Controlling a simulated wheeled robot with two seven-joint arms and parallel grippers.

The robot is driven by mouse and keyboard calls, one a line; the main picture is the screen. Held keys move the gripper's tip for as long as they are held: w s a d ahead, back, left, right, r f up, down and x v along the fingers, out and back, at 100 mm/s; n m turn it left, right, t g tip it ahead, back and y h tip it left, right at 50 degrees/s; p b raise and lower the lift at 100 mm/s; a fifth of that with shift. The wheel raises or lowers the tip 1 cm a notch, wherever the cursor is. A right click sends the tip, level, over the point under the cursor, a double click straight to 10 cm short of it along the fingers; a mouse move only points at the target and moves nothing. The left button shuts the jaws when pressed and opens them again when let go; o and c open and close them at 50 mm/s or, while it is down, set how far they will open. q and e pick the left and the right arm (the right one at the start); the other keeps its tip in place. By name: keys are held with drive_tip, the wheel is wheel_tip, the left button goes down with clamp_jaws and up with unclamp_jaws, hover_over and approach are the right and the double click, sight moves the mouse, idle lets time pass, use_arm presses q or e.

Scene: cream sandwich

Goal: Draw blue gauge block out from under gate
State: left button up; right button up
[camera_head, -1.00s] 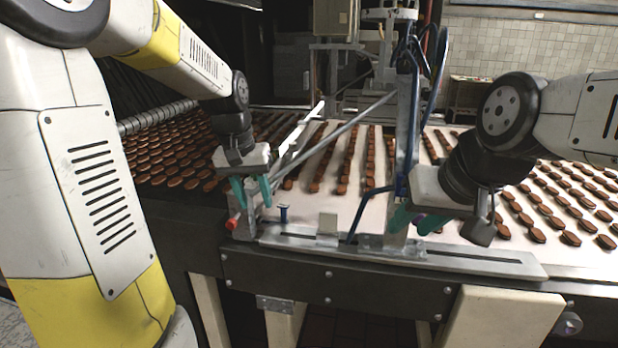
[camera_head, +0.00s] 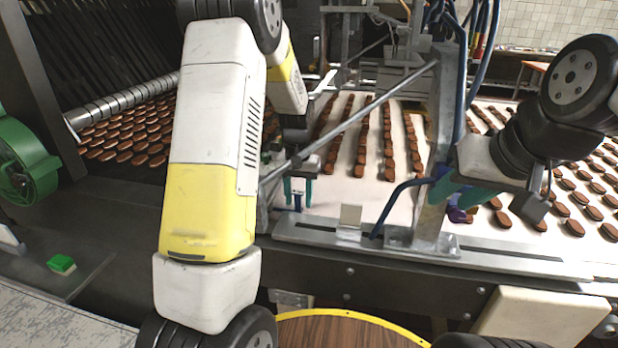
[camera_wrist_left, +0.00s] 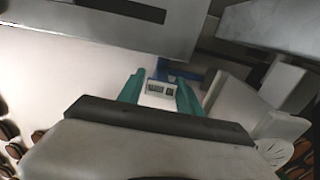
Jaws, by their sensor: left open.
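A small blue piece (camera_head: 297,200), which looks like the blue gauge block, shows at the metal rail. It also shows in the left wrist view (camera_wrist_left: 182,74), partly hidden. My left gripper (camera_head: 298,190) is open, with its teal fingers on either side of the blue piece. In the left wrist view a pale piece with dark marks (camera_wrist_left: 160,89) lies between the fingertips (camera_wrist_left: 160,92); I see no clear grip. The upright grey metal post (camera_head: 437,150), perhaps part of the gate, stands on the rail. My right gripper (camera_head: 452,192) is beside it, with a purple thing (camera_head: 459,214) at its fingers.
The metal rail (camera_head: 500,255) runs along the conveyor's front edge. A diagonal rod (camera_head: 365,108) and a bent blue bar (camera_head: 390,207) are close by. Rows of brown biscuits (camera_head: 390,150) lie on the pale belt. A green block (camera_head: 61,264) lies at the left.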

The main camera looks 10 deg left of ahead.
use_arm(q)
drive_tip(key=shift+f, duration=0.6)
clamp_jaws()
drive_tip(key=shift+s+d, duration=0.15)
drive_tip(key=shift+d, duration=3.35)
drive_tip(key=shift+r, duration=0.1)
